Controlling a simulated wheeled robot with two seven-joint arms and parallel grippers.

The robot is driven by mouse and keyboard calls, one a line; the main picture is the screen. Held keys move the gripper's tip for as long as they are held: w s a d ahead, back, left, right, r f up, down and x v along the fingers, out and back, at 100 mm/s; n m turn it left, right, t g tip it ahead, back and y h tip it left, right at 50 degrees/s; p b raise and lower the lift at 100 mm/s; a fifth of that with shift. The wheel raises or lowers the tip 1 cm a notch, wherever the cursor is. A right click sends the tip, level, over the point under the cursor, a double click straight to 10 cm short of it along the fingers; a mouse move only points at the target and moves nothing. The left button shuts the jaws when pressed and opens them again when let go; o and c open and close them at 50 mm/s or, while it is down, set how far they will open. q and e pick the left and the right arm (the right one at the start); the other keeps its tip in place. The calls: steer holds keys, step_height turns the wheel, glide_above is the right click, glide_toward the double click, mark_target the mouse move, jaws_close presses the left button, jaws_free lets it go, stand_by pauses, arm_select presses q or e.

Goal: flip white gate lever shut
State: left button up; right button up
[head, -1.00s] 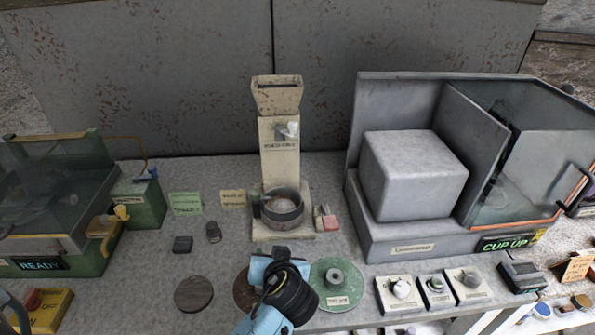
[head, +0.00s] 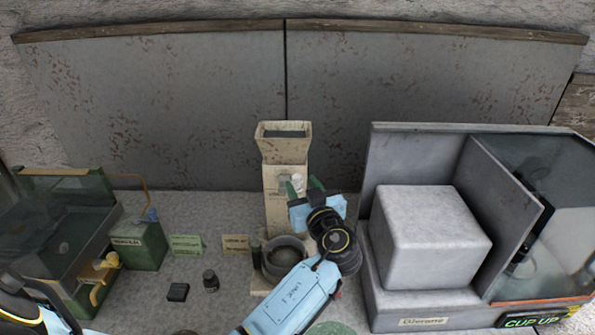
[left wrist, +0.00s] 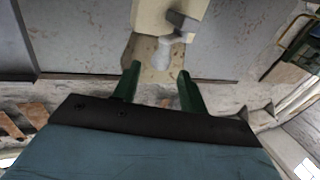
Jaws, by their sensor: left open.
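The white gate lever (head: 298,180) sits on the front of a cream dispenser column (head: 276,186) with a hopper on top. It is partly hidden in the head view. My right gripper is not in view.
A round grey bowl (head: 286,257) stands at the column's foot, partly behind my left arm. A large grey machine with a block (head: 430,235) stands close on the right. A green-framed glass tank (head: 70,215) is at left. Small dark pieces (head: 178,292) lie between.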

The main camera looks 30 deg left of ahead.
mark_target(300, 175)
arm_select(q)
steer(key=x, duration=0.3)
steer(key=shift+w+a+p, duration=0.2)
steer(key=shift+a+p, duration=0.05)
steer(key=shift+p, duration=0.15)
steer(key=shift+w+a, duration=0.2)
steer(key=shift+a, duration=0.05)
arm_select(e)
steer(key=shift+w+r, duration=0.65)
arm_select(q)
steer(key=shift+c, duration=0.3)
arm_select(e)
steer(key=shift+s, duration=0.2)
arm_select(q)
jaws_close()
steer(key=n+g+y+b, duration=0.1)
steer(key=b, duration=0.3)
steer(key=w+n+g+y+b, duration=0.1)
steer(key=g+b, duration=0.1)
steer(key=b, duration=0.2)
steer(key=shift+f+n+g+b, duration=0.15)
steer(key=shift+n+g+b, duration=0.15)
steer(key=shift+b, duration=0.1)
steer(key=shift+w+b, duration=0.1)
steer(key=shift+b, duration=0.25)
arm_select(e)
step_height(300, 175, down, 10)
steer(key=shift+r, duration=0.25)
